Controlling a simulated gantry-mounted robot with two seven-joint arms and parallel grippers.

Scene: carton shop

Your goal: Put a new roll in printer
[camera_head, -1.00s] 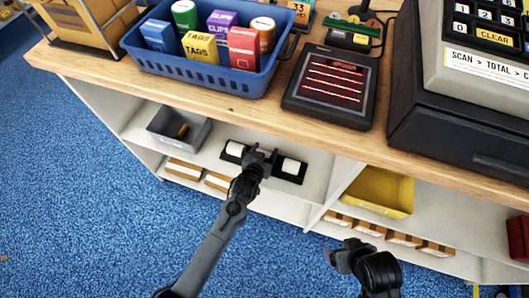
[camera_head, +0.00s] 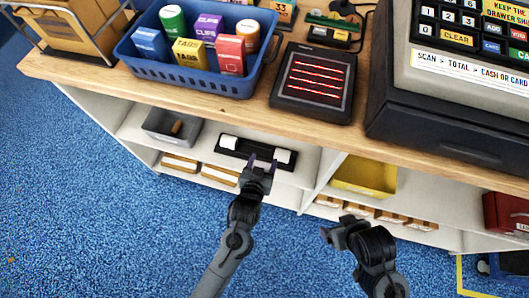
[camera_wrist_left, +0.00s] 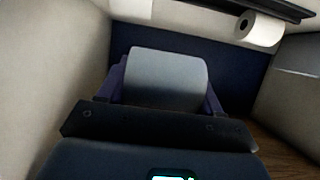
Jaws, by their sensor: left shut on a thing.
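My left gripper (camera_head: 261,165) is at the front of the shelf under the counter. Two more white rolls, a left one (camera_head: 228,143) and a right one (camera_head: 281,155), sit at the ends of a black holder (camera_head: 255,148) just behind the gripper. My right gripper (camera_head: 333,234) hangs in front of the shelves, apart from everything; its fingers are not clear. I cannot pick out a printer for certain.
The wooden counter (camera_head: 190,98) overhangs the shelf above my left gripper. It carries a blue basket (camera_head: 190,73), a scanner (camera_head: 313,80) and a cash register (camera_head: 450,110). A grey bin (camera_head: 165,128) and a yellow bin (camera_head: 362,178) flank the holder.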

